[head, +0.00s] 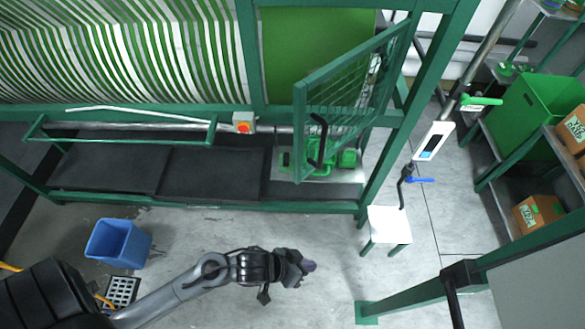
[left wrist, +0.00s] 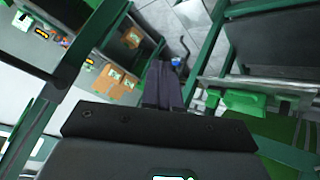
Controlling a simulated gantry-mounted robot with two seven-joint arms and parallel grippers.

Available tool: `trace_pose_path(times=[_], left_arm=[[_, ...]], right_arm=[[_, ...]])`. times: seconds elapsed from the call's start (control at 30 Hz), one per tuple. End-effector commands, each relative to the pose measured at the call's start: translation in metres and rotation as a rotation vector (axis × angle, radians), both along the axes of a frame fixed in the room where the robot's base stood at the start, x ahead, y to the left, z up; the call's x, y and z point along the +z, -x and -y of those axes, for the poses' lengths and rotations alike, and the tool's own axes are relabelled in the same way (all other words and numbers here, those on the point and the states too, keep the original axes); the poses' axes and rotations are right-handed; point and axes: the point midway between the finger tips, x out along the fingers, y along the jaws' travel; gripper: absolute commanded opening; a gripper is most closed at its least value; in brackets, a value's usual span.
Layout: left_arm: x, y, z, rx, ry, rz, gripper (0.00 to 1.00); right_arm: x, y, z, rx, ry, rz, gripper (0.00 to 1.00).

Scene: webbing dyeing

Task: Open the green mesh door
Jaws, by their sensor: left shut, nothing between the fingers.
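The green mesh door (head: 350,95) stands at an angle out from its green frame in the head view, its free edge to the left and its other side near the right post. A black curved handle (head: 318,140) is on it near the free edge. My left gripper (head: 306,266) is shut and empty, in front of and below the door in the picture, apart from it. Its closed fingers (left wrist: 163,85) also show in the left wrist view, touching nothing. I cannot clearly make out the door in that view. My right gripper is not in view.
Green machinery (head: 345,160) sits behind the door's lower part. A small white stool (head: 389,224) stands right of the frame. A blue bin (head: 119,243) stands on the floor at left. Shelves with boxes (head: 538,212) are at right. A panel with a black handle (head: 455,300) is lower right.

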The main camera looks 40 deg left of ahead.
Motion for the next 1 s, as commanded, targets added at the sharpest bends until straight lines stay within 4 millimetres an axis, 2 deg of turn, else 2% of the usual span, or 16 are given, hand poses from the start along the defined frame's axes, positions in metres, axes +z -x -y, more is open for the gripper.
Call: trace_pose_path(times=[0.1,0.17,0.27,0.37,0.4,0.47,0.5,0.6,0.7,0.83,0.9,1.0], left_arm=[[-0.032,-0.006,0.014,-0.151,0.125,-0.024,0.00],[-0.049,-0.009,0.007,-0.239,0.187,-0.080,0.00],[-0.063,-0.019,-0.031,-0.333,0.233,-0.202,0.00],[-0.058,-0.041,-0.089,-0.355,0.227,-0.303,0.00],[-0.050,-0.053,-0.114,-0.348,0.217,-0.331,0.00],[-0.034,-0.071,-0.152,-0.331,0.196,-0.360,0.00],[-0.020,-0.084,-0.176,-0.313,0.180,-0.369,0.00],[0.018,-0.111,-0.228,-0.264,0.140,-0.366,0.00],[0.055,-0.132,-0.266,-0.223,0.105,-0.336,0.00],[0.093,-0.152,-0.296,-0.188,0.069,-0.283,0.00],[0.107,-0.158,-0.304,-0.177,0.057,-0.261,0.00],[0.116,-0.163,-0.310,-0.168,0.047,-0.244,0.00]], right_arm=[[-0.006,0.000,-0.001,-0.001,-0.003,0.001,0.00],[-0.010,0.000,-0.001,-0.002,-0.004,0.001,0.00],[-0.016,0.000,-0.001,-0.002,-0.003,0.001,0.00],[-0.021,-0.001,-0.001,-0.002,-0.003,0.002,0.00],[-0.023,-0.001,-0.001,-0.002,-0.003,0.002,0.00],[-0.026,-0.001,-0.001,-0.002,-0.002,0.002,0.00],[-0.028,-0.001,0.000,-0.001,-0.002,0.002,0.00],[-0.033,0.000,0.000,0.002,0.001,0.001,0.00],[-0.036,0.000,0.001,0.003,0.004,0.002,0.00],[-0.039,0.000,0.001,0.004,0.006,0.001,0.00],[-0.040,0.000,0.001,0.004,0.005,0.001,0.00],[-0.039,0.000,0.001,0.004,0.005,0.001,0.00]])
